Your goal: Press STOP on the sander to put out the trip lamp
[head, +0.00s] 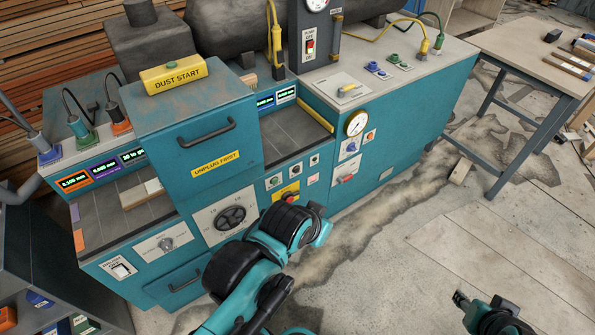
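The teal sander (185,125) stands in the middle with a worktop on either side of its raised cover. Its front has a handwheel (230,217) and, to the right, a small control panel. A yellow plate with a red button (290,197) sits low on that panel, partly covered by my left arm. Small buttons or lamps (294,171) sit above it; I cannot read their labels or tell a lit trip lamp. My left gripper (316,210) is close in front of the panel; its fingers are not clear. My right gripper (463,300) is at lower right, away from the machine, fingers unclear.
A gauge (356,123) and other switches (347,178) are right of the panel. A yellow DUST START box (173,75) is on top of the cover. A wooden-topped table (520,50) stands at right. The floor (430,235) in front is mostly clear.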

